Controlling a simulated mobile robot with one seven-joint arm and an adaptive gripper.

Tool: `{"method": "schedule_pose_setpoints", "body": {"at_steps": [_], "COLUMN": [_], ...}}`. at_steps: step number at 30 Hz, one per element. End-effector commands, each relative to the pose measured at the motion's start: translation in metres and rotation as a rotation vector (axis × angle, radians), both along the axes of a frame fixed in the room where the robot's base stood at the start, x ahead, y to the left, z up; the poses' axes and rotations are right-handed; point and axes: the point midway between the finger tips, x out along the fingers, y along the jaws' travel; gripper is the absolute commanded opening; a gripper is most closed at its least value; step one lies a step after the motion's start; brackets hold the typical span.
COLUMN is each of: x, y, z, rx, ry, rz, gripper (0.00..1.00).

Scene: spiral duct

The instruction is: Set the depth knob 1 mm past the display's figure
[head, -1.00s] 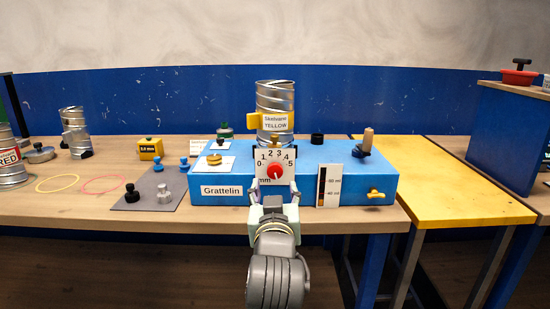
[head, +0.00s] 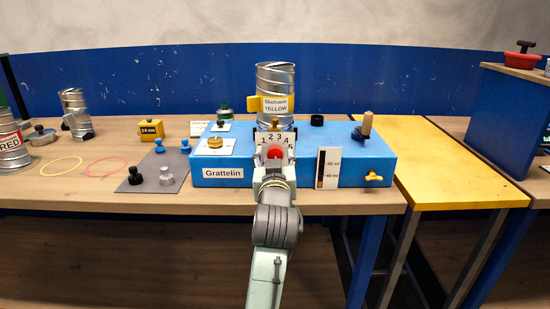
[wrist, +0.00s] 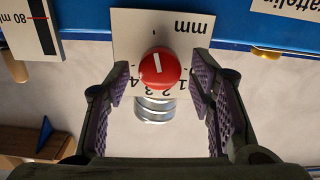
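The red depth knob (wrist: 160,76) has a white line and sits on a white dial plate (wrist: 130,30) marked in mm, upside down in the wrist view. In the head view the knob (head: 275,152) is on the front of the blue Grattelin box (head: 340,140). My gripper (wrist: 160,82) is open, with one finger on each side of the knob and gaps between. A yellow display block (head: 151,130) stands at the left; its small figure looks like 2.0 mm, but is hard to read.
A can labelled Skelvane YELLOW (head: 276,92) stands behind the dial. A white gauge card (head: 328,168) and a yellow tap (head: 374,177) are right of the knob. Small knobs lie on a grey mat (head: 150,170) at the left.

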Motion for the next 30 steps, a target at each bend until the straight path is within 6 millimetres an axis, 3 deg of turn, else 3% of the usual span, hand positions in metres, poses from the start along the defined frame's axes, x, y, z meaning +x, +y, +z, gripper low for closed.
{"method": "schedule_pose_setpoints", "body": {"at_steps": [19,30], "x": [-0.0003,-0.0002], "y": [0.0,-0.0001], "z": [0.0001,0.0], "rx": [0.0,0.067], "ry": [0.0,0.0], "rz": [0.0,0.0], "gripper": [0.05,0.05]}}
